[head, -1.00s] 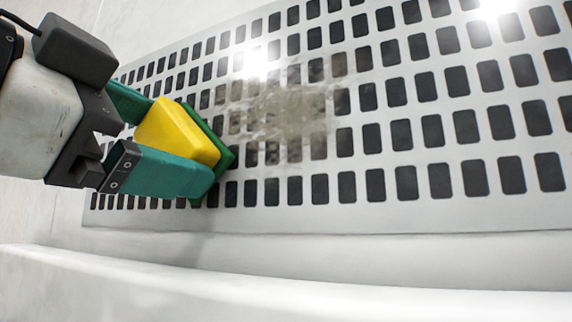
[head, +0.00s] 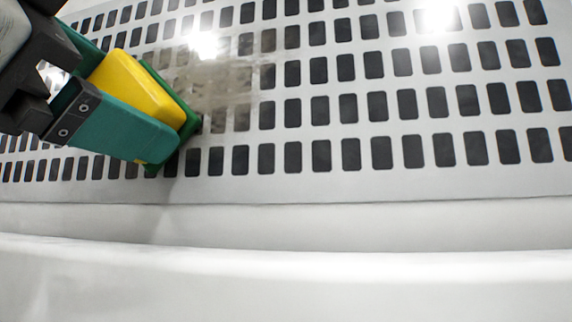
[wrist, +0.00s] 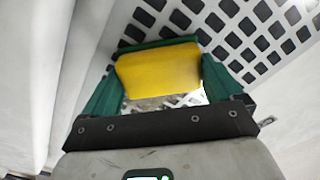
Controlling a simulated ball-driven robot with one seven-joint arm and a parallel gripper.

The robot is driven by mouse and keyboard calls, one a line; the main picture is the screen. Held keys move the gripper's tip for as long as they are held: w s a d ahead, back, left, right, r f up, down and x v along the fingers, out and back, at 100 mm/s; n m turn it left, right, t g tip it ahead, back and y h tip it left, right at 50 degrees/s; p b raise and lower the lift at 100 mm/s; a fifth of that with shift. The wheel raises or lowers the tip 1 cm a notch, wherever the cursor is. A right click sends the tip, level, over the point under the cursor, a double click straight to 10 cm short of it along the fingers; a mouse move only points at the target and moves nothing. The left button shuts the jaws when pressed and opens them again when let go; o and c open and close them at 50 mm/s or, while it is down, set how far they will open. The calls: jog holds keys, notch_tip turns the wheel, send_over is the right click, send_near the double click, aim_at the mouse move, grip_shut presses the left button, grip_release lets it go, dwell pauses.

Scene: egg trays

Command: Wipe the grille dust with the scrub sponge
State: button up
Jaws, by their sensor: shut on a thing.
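My gripper (head: 128,100) is shut on a scrub sponge (head: 133,84) with a yellow body and a green scrub face. It is at the left of the head view. The sponge's green face is turned toward the grille (head: 330,185) and appears to be at or very near its surface; exact contact is hard to tell. The grille dust (head: 215,85) is a grey-brown smear over several slots, just right of the sponge. In the wrist view the sponge (wrist: 160,70) sits between both green fingers, with the white grille (wrist: 205,30) beyond.
A white ledge (head: 330,280) runs along the bottom of the head view below the grille. The grille to the right of the dust is clear of objects. A pale wall (wrist: 85,50) stands at the left in the wrist view.

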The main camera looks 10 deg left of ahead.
aim_at(315, 98)
jog(key=shift+w+d+b, duration=0.2)
jog(key=shift+d+b, duration=0.6)
jog(key=shift+d, duration=3.8)
jog(key=shift+s+d+b, duration=0.15)
jog(key=shift+s+d, duration=0.05)
jog(key=shift+d, duration=1)
jog(key=shift+s+d+b, duration=0.15)
jog(key=shift+d, duration=1.05)
jog(key=shift+r+p, duration=0.75)
jog(key=shift+r, duration=0.15)
jog(key=shift+w+a+p, duration=0.2)
jog(key=shift+a+p, duration=0.8)
jog(key=shift+a, duration=2.8)
jog(key=shift+c, duration=0.4)
jog(key=shift+w+a+f+p, duration=0.1)
jog(key=shift+a+p, duration=1.4)
jog(key=shift+a, duration=2)
jog(key=shift+w+a+p, duration=0.15)
jog(key=shift+a+p, duration=0.3)
jog(key=shift+a, duration=0.4)
jog(key=shift+w+a+p, duration=0.1)
jog(key=shift+a+p, duration=0.3)
jog(key=shift+a, duration=0.45)
